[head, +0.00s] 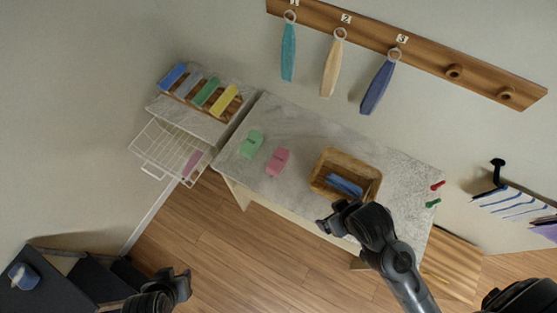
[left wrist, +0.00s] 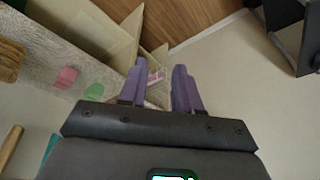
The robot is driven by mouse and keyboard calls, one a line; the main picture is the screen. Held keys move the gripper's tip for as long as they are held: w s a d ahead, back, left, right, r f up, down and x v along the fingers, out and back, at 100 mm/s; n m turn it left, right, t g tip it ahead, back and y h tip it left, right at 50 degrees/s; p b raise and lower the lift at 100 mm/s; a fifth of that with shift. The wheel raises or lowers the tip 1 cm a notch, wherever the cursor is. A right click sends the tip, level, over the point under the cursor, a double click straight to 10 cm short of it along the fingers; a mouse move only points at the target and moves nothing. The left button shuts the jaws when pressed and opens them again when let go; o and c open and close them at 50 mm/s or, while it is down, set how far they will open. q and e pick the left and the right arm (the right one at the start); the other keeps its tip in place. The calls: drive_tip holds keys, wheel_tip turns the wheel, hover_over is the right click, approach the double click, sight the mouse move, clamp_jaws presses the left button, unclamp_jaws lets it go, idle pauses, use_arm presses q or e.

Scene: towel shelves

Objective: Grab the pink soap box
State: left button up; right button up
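A small pink box (head: 277,161) lies on the grey marbled table, right of a similar green box (head: 252,144). In the left wrist view, the pink box (left wrist: 65,77) and the green box (left wrist: 94,92) are at the left, outside my fingers. My left gripper (head: 185,284) is low at the left in the head view, off the table and well apart from the pink box. In its wrist view the two purple fingers (left wrist: 160,67) are spread with nothing held. My right gripper (head: 337,217) is by the table's front edge, near the wooden tray; its finger opening is unclear.
A wooden tray (head: 376,187) holds a blue item (head: 344,185). A white wire basket (head: 153,143) with a pinkish item (head: 193,164) juts out below a shelf of folded coloured towels (head: 207,91). Towels hang from a wall rack (head: 420,63). Wooden floor (head: 240,250) is open before the table.

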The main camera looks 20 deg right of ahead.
use_arm(q)
drive_tip(key=o, duration=1)
drive_tip(key=shift+d, duration=0.2)
drive_tip(key=shift+s, duration=0.1)
